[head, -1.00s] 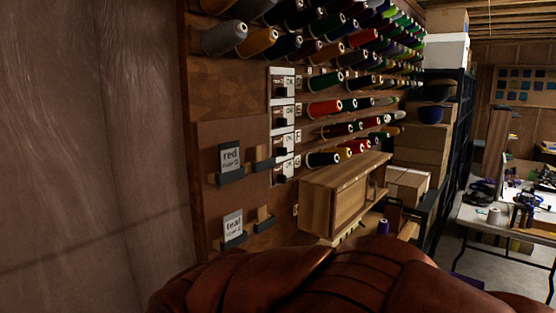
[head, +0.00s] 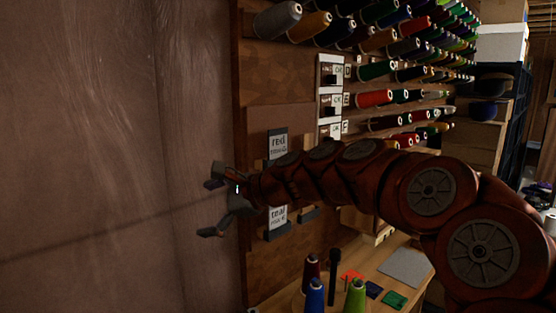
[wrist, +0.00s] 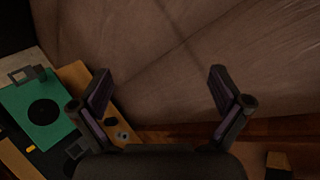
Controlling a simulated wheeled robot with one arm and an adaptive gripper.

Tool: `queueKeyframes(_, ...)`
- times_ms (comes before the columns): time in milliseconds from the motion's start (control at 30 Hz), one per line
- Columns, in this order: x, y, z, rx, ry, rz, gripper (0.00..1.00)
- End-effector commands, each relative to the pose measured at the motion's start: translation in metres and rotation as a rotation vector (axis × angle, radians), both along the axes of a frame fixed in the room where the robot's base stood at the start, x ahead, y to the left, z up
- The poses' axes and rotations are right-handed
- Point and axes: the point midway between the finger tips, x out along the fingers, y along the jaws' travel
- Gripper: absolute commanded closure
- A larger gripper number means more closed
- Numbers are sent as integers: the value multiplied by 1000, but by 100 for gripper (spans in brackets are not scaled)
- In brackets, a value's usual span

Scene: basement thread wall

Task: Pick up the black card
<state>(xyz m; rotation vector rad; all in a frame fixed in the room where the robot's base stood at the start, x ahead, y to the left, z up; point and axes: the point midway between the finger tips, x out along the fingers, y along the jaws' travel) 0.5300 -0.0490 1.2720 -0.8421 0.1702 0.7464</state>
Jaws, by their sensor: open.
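I cannot pick out a card that is clearly black. A small dark card (head: 373,289), dark blue or near black, lies on the wooden bench at lower right in the head view. A green card (head: 394,300) lies beside it. My gripper (head: 211,208) is open and empty, left of these label cards and well away from the bench. In the wrist view its spread fingers (wrist: 160,82) face a bare brown surface.
Spools (head: 315,295) and a dark upright post (head: 334,275) stand on the bench (head: 350,255). An orange piece (head: 351,275) and a grey sheet (head: 405,267) lie there. Rows of thread cones (head: 378,70) jut from the wall. The wrist view shows a green plate (wrist: 42,108) with a black disc.

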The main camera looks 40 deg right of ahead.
Motion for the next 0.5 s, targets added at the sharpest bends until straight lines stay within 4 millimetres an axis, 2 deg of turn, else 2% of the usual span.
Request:
queueKeyframes(33, 15, -37, 15, 123, -11, -108, 0)
queueKeyframes(100, 27, -88, 38, 292, -30, -246, 0)
queueKeyframes(200, 34, -155, 60, 504, -54, -401, 0)
queueKeyframes(300, 32, -208, 75, 664, -81, -508, 0)
queueKeyframes(400, 28, -243, 81, 771, -97, -575, 0)
queueKeyframes(500, 26, -263, 84, 830, -108, -610, 0)
